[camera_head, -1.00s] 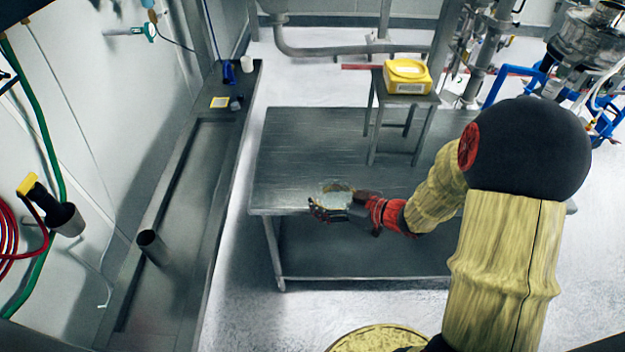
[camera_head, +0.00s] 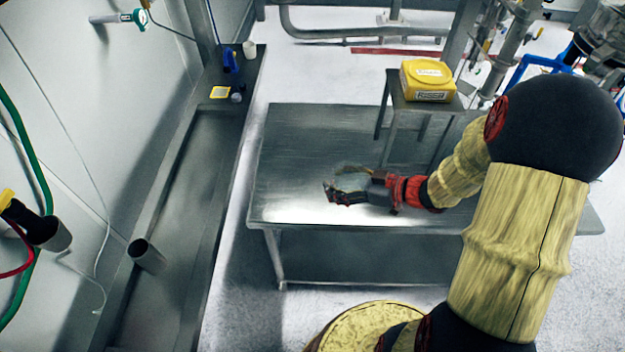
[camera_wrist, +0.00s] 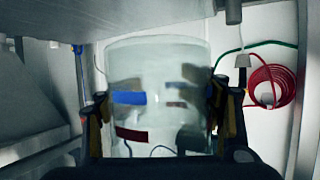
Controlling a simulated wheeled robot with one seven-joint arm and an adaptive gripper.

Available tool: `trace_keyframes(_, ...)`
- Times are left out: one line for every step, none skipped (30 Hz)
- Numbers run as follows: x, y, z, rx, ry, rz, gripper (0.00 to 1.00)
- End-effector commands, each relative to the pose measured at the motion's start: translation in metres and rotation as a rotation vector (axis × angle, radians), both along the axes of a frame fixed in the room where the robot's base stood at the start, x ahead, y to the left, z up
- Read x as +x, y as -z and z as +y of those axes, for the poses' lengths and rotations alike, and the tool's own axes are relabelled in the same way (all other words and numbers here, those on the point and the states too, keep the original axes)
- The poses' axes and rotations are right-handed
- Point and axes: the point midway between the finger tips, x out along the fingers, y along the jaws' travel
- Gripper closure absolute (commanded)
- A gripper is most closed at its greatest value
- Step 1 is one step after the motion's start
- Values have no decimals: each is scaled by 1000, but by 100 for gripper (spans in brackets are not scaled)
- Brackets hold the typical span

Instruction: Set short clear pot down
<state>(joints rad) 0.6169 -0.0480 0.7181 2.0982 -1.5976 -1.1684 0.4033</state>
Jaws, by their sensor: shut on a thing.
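The short clear pot (camera_wrist: 160,85) fills the middle of the wrist view, with one finger of my gripper (camera_wrist: 162,115) against each side. It is see-through, with blurred blue and dark red patches showing on or through it. In the head view my gripper (camera_head: 348,190) is over the front part of the grey metal table (camera_head: 300,140). The pot (camera_head: 352,182) shows only faintly there between the fingers. I cannot tell whether its base touches the tabletop.
A small metal stand (camera_head: 420,112) with a yellow box (camera_head: 427,78) stands on the table's back right. A long metal trough (camera_head: 190,190) runs along the left, holding a grey cylinder (camera_head: 146,255). The tabletop's left part is bare.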

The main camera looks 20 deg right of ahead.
Motion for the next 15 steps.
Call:
trace_keyframes(9, 8, 6, 1, -5, 1, 73)
trace_keyframes(15, 12, 9, 0, -6, 2, 73)
trace_keyframes(23, 16, 13, 1, -6, 2, 73)
trace_keyframes(30, 19, 16, 1, -7, 1, 73)
trace_keyframes(36, 22, 18, 1, -5, 1, 73)
trace_keyframes(44, 26, 22, 1, -6, 1, 73)
trace_keyframes(50, 29, 25, 0, -6, 2, 73)
trace_keyframes(56, 32, 28, 0, -5, 1, 73)
trace_keyframes(64, 36, 31, 0, -5, 0, 73)
trace_keyframes(70, 39, 35, 2, -6, 2, 73)
trace_keyframes(74, 46, 36, 2, -4, 3, 73)
trace_keyframes(79, 54, 38, 2, -4, 3, 73)
trace_keyframes(83, 59, 40, 2, -3, 3, 73)
trace_keyframes(87, 64, 41, 1, -2, 3, 73)
trace_keyframes(92, 69, 43, 1, -2, 3, 73)
